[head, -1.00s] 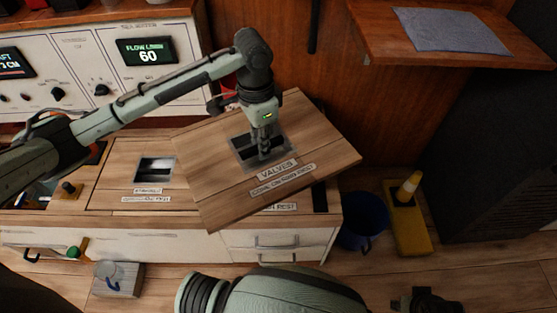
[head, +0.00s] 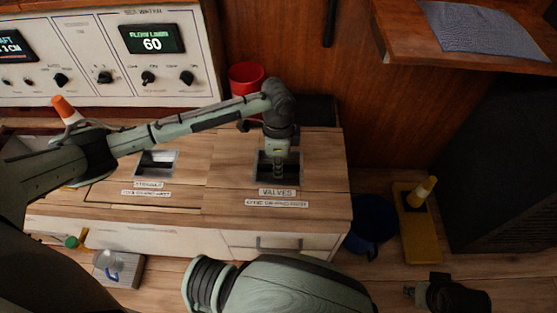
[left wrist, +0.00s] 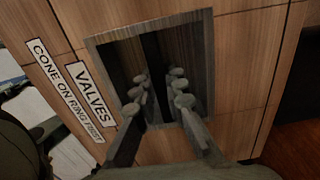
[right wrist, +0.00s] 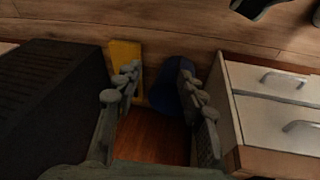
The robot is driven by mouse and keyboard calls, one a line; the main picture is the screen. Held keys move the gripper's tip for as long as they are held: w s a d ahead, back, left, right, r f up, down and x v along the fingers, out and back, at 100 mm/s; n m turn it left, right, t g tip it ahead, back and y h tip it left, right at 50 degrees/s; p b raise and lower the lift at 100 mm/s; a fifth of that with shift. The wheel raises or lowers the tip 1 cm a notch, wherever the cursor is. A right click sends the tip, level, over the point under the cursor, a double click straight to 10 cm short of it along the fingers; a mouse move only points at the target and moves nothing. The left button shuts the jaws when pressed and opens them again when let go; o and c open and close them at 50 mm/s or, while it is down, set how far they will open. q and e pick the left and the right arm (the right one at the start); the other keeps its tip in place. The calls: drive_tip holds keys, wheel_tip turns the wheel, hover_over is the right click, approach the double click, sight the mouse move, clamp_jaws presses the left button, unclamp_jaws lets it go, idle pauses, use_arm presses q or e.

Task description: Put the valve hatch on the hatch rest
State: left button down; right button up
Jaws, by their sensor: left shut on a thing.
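The valve hatch (head: 229,172) is a wooden panel with a VALVES label and a recessed handle, over the right end of the counter. It looks level and in line with the counter; whether it touches the surface below is hard to tell. It covers the hatch rest, whose label is hidden. My left gripper (head: 278,178) points down into the hatch's recess, shut on its handle bar; in the left wrist view the fingers (left wrist: 160,93) straddle the dark bar. My right gripper (right wrist: 158,90) is open and empty, above the floor by the counter's right end.
Another recessed hatch (head: 157,163) lies left of the valve hatch. A red container (head: 246,77) stands behind. A blue bucket (head: 372,222) and a yellow stand with a cone (head: 416,235) are on the floor at right. A shelf with a grey cloth (head: 490,30) overhangs at upper right.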

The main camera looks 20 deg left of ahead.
use_arm(q)
wheel_tip(320, 180, down, 3)
drive_tip(key=shift+w+f, duration=0.1)
drive_tip(key=shift+f, duration=0.05)
use_arm(e)
drive_tip(key=shift+s+d+r, duration=0.15)
drive_tip(key=shift+s+r, duration=0.1)
drive_tip(key=shift+r, duration=0.3)
use_arm(q)
drive_tip(key=shift+f, duration=0.1)
drive_tip(key=c, duration=2)
unclamp_jaws()
drive_tip(key=shift+f, duration=0.2)
drive_tip(key=shift+c, duration=0.2)
drive_tip(key=o, duration=0.5)
drive_tip(key=shift+c, duration=0.2)
use_arm(e)
drive_tip(key=shift+w, duration=0.2)
drive_tip(key=shift+w, duration=0.1)
